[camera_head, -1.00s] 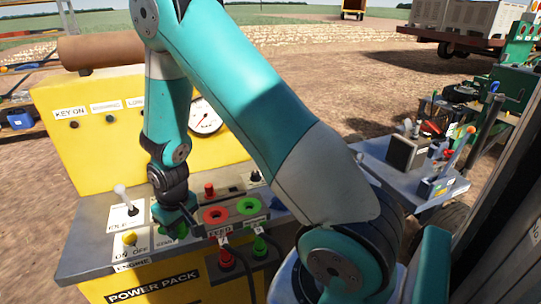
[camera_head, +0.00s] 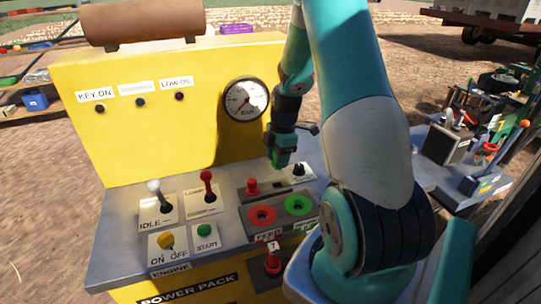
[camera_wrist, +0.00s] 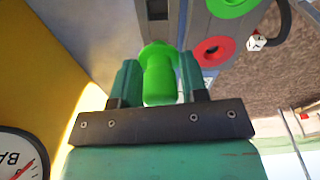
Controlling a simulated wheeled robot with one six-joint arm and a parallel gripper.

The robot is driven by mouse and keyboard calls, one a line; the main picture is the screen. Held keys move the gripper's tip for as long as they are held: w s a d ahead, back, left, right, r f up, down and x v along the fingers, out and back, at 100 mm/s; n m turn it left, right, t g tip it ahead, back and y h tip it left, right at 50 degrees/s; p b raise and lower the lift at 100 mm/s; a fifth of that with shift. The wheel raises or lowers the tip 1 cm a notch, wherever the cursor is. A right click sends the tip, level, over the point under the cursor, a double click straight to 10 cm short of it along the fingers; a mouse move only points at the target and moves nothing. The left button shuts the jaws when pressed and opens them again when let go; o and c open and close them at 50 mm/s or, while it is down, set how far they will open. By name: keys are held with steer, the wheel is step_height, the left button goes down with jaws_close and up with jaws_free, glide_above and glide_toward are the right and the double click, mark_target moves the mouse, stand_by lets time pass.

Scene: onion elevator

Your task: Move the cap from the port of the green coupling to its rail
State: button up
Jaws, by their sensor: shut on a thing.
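The bright green cap (camera_wrist: 158,75) is between the two fingers of my gripper (camera_wrist: 157,64) in the wrist view. My gripper (camera_head: 282,160) is shut on it and points down behind the couplings in the head view. The green coupling (camera_head: 298,205) shows its ring with an open dark port, to the right of the red coupling (camera_head: 262,216). A red cap (camera_head: 252,187) stands behind the red ring. The rail (camera_head: 281,184) lies behind the green ring, below my gripper. I cannot tell whether the green cap touches it.
A black knob (camera_head: 298,171) is close to the right of my gripper. The yellow panel with a gauge (camera_head: 246,99) rises behind it. Two levers, a red one (camera_head: 207,184) and a white one (camera_head: 157,193), stand to the left on the grey console top.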

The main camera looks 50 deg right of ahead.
steer(key=shift+f+b, duration=2.25)
steer(key=shift+f, duration=0.85)
steer(key=shift+d, duration=0.1)
steer(key=shift+f, duration=0.25)
steer(key=shift+f+b, duration=0.3)
steer(key=shift+b, duration=0.05)
steer(key=shift+f+b, duration=0.3)
steer(key=shift+f, duration=0.25)
stand_by(0.5)
steer(key=o, duration=1.4)
